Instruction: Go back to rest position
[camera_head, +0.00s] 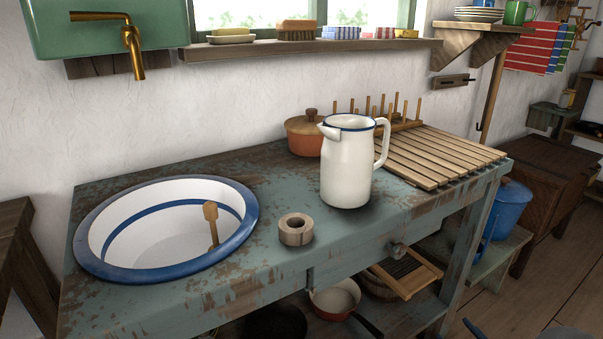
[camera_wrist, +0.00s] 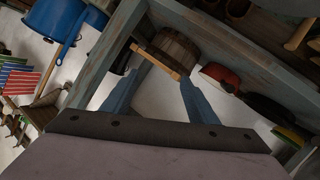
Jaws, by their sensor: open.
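My gripper (camera_wrist: 160,88) shows in the wrist view, its two blue fingers spread apart with nothing held between them. Past the fingers, the wrist view shows the underside of the worktable, with a wooden tub (camera_wrist: 176,50) and a red pan (camera_wrist: 222,76) on its lower shelf. The gripper touches none of these as far as I can see. In the head view only a small dark blue piece shows at the bottom edge, right of the table, and I cannot tell what it is.
The worktable (camera_head: 245,292) carries a basin (camera_head: 250,222), a wooden ring (camera_head: 296,236), a white pitcher (camera_head: 346,175), a brown pot (camera_head: 303,140) and a slatted rack (camera_head: 440,158). A blue bucket (camera_head: 510,208) stands to its right. Floor (camera_head: 535,295) at the lower right is clear.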

